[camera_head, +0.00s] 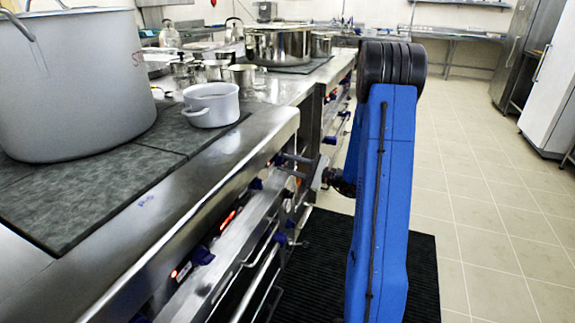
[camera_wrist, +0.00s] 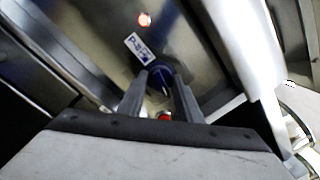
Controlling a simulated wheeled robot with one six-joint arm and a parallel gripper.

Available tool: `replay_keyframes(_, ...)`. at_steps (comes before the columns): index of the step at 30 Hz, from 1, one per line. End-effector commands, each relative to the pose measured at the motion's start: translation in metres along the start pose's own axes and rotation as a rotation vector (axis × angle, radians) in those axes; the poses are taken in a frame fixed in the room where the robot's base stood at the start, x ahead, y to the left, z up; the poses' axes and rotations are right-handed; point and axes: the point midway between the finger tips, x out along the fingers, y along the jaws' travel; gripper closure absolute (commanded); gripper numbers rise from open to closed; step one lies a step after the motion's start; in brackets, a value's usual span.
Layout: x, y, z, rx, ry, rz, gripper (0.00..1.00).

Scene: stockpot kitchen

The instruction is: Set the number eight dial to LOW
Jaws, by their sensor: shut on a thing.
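In the wrist view, a dark blue dial (camera_wrist: 159,79) with a pale mark on its face sits on the metal stove front. My gripper (camera_wrist: 160,82) has one finger on each side of the dial and is shut on it. A small white label with dark writing (camera_wrist: 137,48) is beside the dial; I cannot read it surely. A red light (camera_wrist: 145,19) glows on the panel beyond it. In the head view, my gripper (camera_head: 287,168) reaches the stove front; the held dial is hidden there.
A large grey pot (camera_head: 70,80) and a small white pot (camera_head: 211,104) stand on the stovetop. Tiled floor (camera_head: 480,220) is clear at right.

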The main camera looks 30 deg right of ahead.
Motion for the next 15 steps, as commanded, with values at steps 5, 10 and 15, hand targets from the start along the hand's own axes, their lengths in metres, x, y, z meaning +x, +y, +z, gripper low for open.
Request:
replay_keyframes(5,-0.0008,-0.0003,-0.0012,0.069,0.009,-0.005,0.91)
replay_keyframes(10,-0.0008,-0.0001,-0.0012,0.104,0.012,-0.006,0.91)
replay_keyframes(15,-0.0009,0.0,-0.0012,0.115,0.013,-0.007,0.91)
